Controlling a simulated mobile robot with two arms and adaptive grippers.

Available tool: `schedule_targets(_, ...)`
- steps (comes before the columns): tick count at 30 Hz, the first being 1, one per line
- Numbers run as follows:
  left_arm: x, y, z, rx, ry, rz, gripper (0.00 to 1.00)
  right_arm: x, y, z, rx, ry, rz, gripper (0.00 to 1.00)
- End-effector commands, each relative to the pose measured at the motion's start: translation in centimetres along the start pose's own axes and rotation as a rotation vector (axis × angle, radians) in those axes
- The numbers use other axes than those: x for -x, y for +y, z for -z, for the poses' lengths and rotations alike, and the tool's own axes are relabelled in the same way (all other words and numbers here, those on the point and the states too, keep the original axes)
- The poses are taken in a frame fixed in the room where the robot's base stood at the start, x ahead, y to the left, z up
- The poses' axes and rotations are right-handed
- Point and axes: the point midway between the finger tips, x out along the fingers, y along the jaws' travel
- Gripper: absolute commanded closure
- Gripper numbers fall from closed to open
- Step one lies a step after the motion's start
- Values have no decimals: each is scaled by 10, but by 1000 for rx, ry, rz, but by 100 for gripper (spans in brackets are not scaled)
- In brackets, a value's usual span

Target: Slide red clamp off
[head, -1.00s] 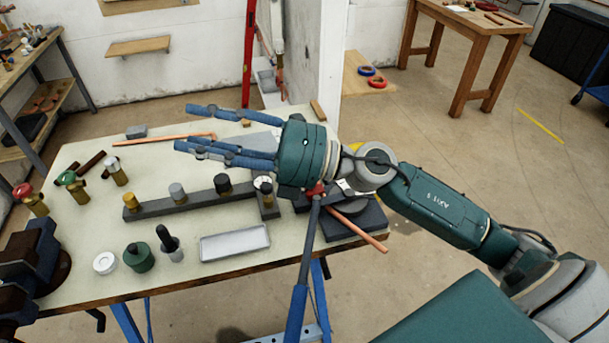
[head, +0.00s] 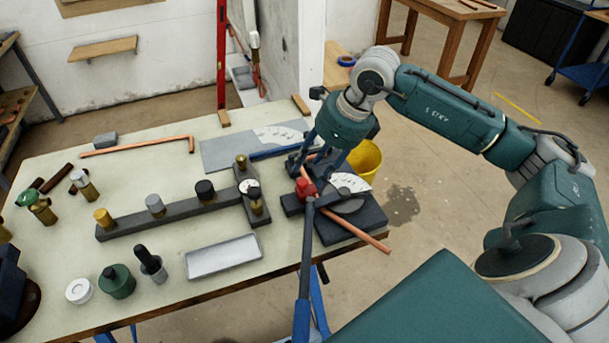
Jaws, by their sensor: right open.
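The red clamp (head: 304,188) sits on the dark pipe bender (head: 345,222) at the right end of the bench, beside a white angle dial (head: 349,183). A copper pipe (head: 372,240) runs through the bender and sticks out at the front right. My right gripper (head: 316,168) is open and points down just behind the red clamp. Its fingers hide part of the bender and the pipe's far end. I cannot tell whether a finger touches the clamp. My left gripper is not in view.
The bender's long lever with a blue grip (head: 302,312) reaches toward me. A dark bar with several coloured knobs (head: 170,214), a grey tray (head: 223,256) and a bent copper pipe (head: 140,148) lie on the bench (head: 60,270). A yellow bucket (head: 367,160) stands behind on the floor.

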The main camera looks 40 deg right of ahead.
Motion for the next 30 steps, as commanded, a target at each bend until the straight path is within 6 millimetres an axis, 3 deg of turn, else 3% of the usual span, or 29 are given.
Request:
schedule_targets(9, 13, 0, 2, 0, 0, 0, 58, -48, 1, -1, -1, -1, -4, 58)
schedule_targets(21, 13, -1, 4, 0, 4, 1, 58, -57, 1, 0, 1, -1, -2, 58)
schedule_targets(27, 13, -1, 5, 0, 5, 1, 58, -56, 1, -1, 1, -3, -1, 98)
schedule_targets(30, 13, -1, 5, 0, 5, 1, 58, -56, 0, -1, 1, -4, 0, 100)
